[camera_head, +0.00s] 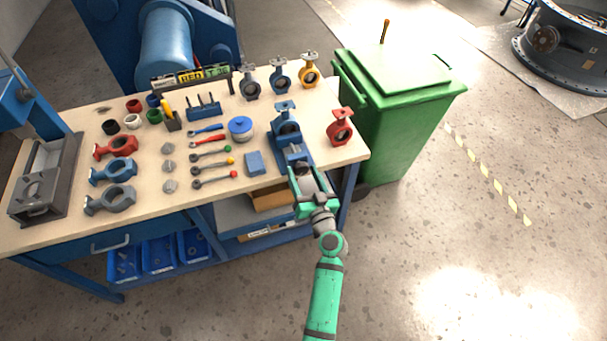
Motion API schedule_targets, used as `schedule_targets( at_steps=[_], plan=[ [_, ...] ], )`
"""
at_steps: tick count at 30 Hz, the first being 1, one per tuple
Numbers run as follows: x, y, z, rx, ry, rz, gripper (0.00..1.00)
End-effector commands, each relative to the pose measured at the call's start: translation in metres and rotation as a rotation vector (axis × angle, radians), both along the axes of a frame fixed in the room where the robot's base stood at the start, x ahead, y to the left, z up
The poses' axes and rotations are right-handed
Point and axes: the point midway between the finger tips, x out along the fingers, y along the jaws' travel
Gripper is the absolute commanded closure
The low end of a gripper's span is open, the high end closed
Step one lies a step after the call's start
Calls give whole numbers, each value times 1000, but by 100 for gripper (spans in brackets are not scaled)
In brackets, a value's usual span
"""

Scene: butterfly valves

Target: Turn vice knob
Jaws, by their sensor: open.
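The blue vice (291,150) stands at the right front part of the workbench, with a blue valve body (286,124) upright in it. My green gripper (308,178) is at the front end of the vice, at the table's front edge, with its fingers pointing toward the vice. The gripper is open, with a gap between its fingers. The vice knob is hard to make out, as the fingers cover that end. I cannot tell whether the fingers touch it.
A red valve body (340,127) stands close to the right of the vice. A small blue block (254,163) and several wrenches lie to its left. A green bin (400,90) stands beyond the table's right edge. Open floor lies to the right front.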

Motion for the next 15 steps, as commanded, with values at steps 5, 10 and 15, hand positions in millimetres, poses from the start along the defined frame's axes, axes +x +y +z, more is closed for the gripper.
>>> schedule_targets(
  at_steps=[5, 10, 15],
  plan=[
    [-15, -5, -1, 1, 1, -2, 41],
    [-45, -16, -1, -1, 2, -3, 41],
    [-74, -25, -1, 0, 2, -2, 41]
  ],
)
